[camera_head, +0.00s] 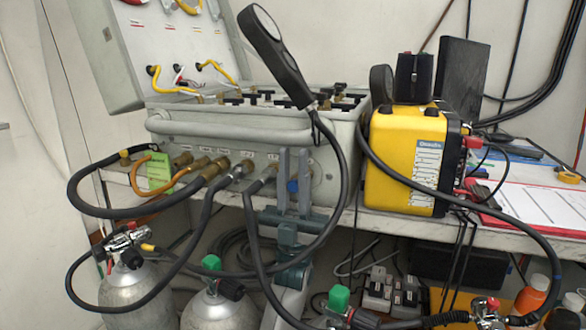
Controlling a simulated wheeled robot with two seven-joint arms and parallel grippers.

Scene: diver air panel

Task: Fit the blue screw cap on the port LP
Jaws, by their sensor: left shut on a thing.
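My left gripper (294,168) stands in front of the grey panel box (340,150), with its two grey fingers pointing up. It is shut on the blue screw cap (292,186), which shows as a small blue disc between the fingers. The box front carries a row of brass and metal ports, with hoses on fittings such as the silver one (241,169). The small labels above them are too blurred to read, so I cannot tell which is port LP. A round fitting (317,173) shows just right of the fingers, partly hidden. My right gripper is not in view.
A black gauge on a hose (275,55) rises before the box. A yellow case (405,160) stands right on the bench (375,222), beside papers (530,200). Black hoses loop in front. Grey cylinders (135,290) stand below left. A green tag (160,172) hangs at the ports.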

